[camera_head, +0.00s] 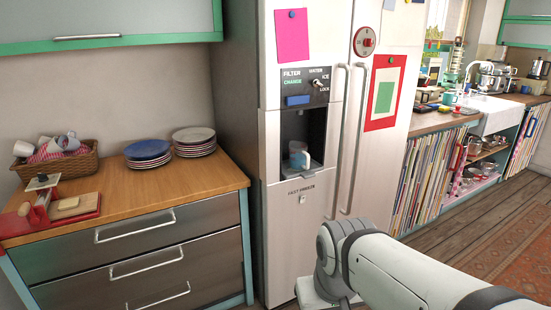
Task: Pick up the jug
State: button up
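A small pale jug (299,155) stands in the dispenser recess of the fridge (270,150), on the recess's floor. It looks upright, with a whitish body, and the recess behind it is dark. My white arm reaches in from the lower right corner, in front of the fridge's lower part. It ends in a rounded joint below and to the right of the jug, well apart from it. My gripper's fingers do not show in this view.
Left of the fridge, a wooden counter (110,205) over drawers holds stacked plates (194,141), a basket of cups (58,160) and a red board (80,206). Long vertical handles (337,140) stand out from the fridge doors.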

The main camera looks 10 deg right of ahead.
aim_at(298, 157)
jog(key=u, duration=0.05)
jog(key=i, duration=1.5)
jog(key=z, duration=0.05)
